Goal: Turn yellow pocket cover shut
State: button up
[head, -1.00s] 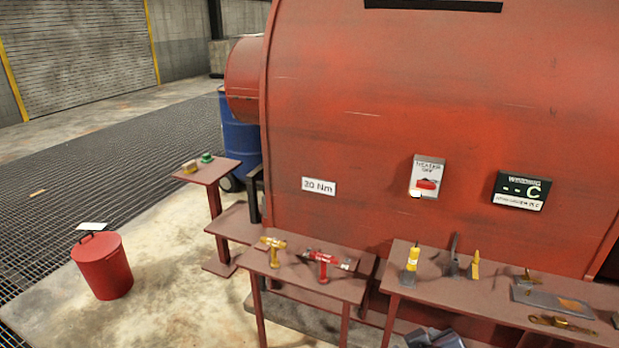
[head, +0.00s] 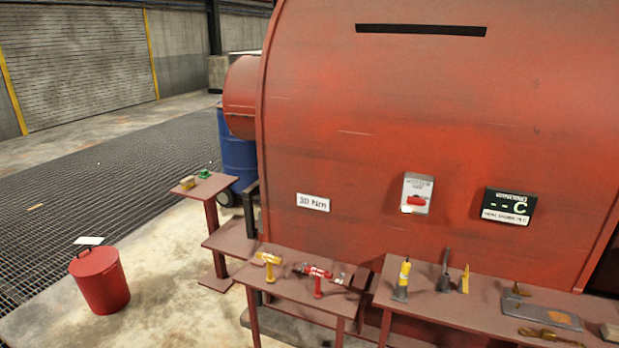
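I cannot make out a yellow pocket cover for certain in the head view. Yellow things in view are a yellow T-shaped piece (head: 268,262) on the middle bench, a yellow-topped upright tool (head: 403,278) and a thin yellow upright piece (head: 465,280) on the right bench. A small tan-yellow block (head: 187,182) lies on the small left stand. My gripper is not in view.
A red T-shaped tool (head: 317,276) stands beside the yellow one on the middle bench (head: 290,293). The right bench (head: 450,306) holds several tools. A big red drum body (head: 400,120) rises behind. A red bin (head: 100,280) stands on the floor at left.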

aim_at(466, 277)
jog(key=i+l, duration=0.2)
jog(key=i+l+u, duration=0.15)
jog(key=l, duration=0.3)
jog(key=i+l, duration=0.3)
jog(key=i+l+u, duration=0.1)
jog(key=l, duration=0.3)
jog(key=i+l, duration=0.3)
jog(key=i+l+u, duration=0.15)
jog(key=l, duration=0.25)
